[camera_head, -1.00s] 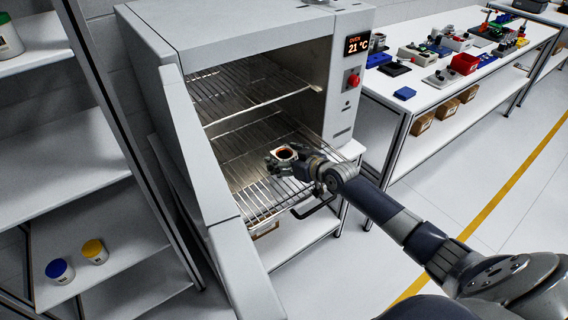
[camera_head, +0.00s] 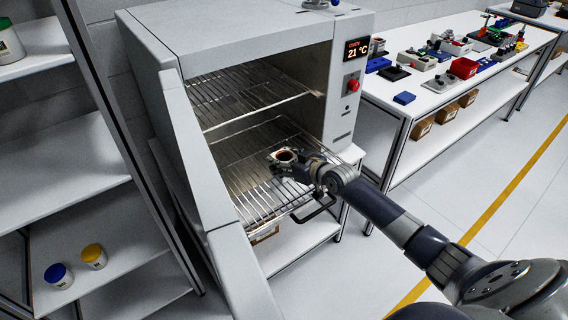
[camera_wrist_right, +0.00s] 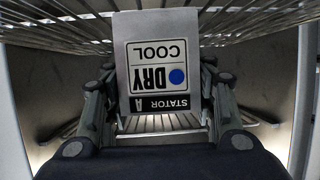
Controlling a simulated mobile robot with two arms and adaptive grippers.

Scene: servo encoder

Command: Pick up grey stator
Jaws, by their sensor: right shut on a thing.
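My right gripper (camera_head: 290,161) reaches in from the right and is shut on the stator, with a finger at each side in the wrist view. I cannot tell whether the stator touches the rack. My left gripper is not in view.
The oven (camera_head: 240,25) stands open, its door (camera_head: 205,150) swung out on the left and its display (camera_head: 357,46) reading 21 °C. An upper wire rack (camera_head: 235,95) lies above the stator. A bench (camera_head: 440,108) with several parts stands right; shelves (camera_head: 70,165) stand left.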

